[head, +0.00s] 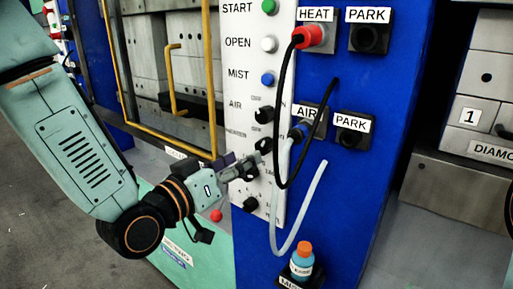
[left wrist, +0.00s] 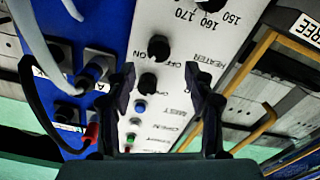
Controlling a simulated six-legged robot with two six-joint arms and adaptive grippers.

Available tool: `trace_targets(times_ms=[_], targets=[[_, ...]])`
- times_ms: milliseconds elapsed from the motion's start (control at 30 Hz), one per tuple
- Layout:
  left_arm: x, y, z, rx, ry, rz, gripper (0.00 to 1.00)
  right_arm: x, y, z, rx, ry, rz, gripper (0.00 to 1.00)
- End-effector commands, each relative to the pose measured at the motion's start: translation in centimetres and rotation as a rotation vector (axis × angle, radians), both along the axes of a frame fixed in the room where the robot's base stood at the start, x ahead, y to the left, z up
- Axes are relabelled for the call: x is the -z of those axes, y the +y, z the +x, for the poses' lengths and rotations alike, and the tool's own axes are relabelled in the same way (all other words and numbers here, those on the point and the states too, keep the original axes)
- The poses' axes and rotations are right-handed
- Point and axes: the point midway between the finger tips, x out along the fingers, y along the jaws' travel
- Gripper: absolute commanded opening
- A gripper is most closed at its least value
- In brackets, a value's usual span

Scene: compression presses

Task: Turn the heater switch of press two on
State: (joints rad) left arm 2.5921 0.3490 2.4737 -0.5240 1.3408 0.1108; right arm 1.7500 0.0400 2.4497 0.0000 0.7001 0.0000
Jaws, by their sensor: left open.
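The white control panel (head: 238,60) is on a blue press; its press number is not readable. The heater switch (head: 264,145) is a small black knob beside the HEATER label, below the AIR knob (head: 264,115). It also shows in the left wrist view (left wrist: 158,47), near the line between the fingertips. I cannot tell which way it points. My left gripper (head: 246,168) is just below and left of the heater switch in the head view. In the left wrist view its two fingers (left wrist: 162,72) are apart, with nothing held between them. My right gripper is not in view.
Below is a black temperature dial (head: 250,203). Above are the green START (head: 269,7), white OPEN (head: 268,44) and blue MIST (head: 267,79) buttons. A black cable with a red plug (head: 308,38) and a pale hose (head: 276,225) hang right of the panel.

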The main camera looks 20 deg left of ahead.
Motion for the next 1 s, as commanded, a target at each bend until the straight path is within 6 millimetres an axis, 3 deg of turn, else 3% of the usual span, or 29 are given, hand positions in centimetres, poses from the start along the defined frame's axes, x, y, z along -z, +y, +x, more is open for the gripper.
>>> trace_targets(times_ms=[533,933,1000], targets=[[-0.1,-1.8,5.5,0.002,-0.003,0.002,0.54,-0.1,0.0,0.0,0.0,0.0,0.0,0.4],[0.0,-1.9,6.2,0.001,-0.001,0.0,0.54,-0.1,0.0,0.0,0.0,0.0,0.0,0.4],[0.0,-2.0,6.2,0.002,-0.001,-0.001,0.48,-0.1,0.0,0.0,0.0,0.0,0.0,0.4]])
